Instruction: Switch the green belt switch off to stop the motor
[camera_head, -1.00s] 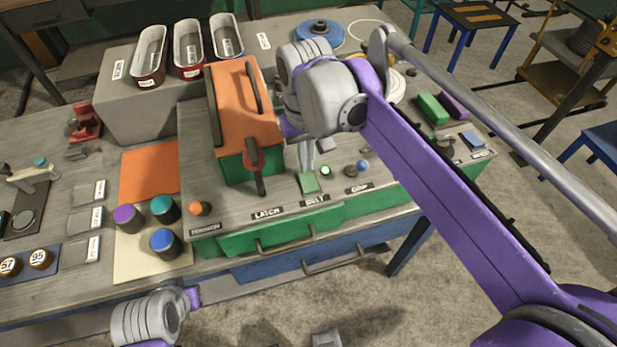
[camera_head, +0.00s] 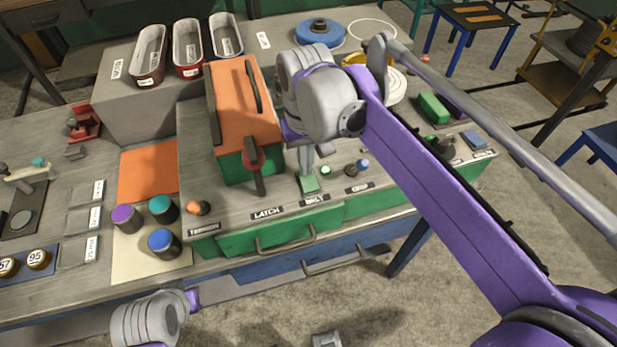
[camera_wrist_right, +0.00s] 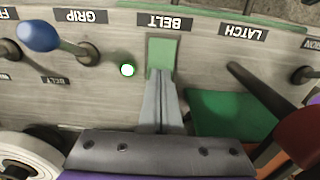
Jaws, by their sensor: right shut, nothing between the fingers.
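The green belt switch (camera_head: 310,187) is a small rocker on the panel above the BELT label (camera_head: 314,199). In the right wrist view the switch (camera_wrist_right: 162,53) sits beside its label (camera_wrist_right: 164,22). My right gripper (camera_head: 307,172) is shut and empty, pointing down with its tips at the switch. In the wrist view its fingertips (camera_wrist_right: 161,76) meet or overlap the switch's near edge; I cannot tell if they press it. A lamp (camera_wrist_right: 127,70) beside the switch glows white with a green rim. My left wrist shows at the bottom left; its fingers cannot be made out.
An orange-topped green box (camera_head: 247,115) with a dark lever stands left of the switch. A blue-tipped lever (camera_wrist_right: 38,37) stands near the GRIP label (camera_wrist_right: 80,16). An orange-tipped knob (camera_head: 197,208) is at the panel's left end.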

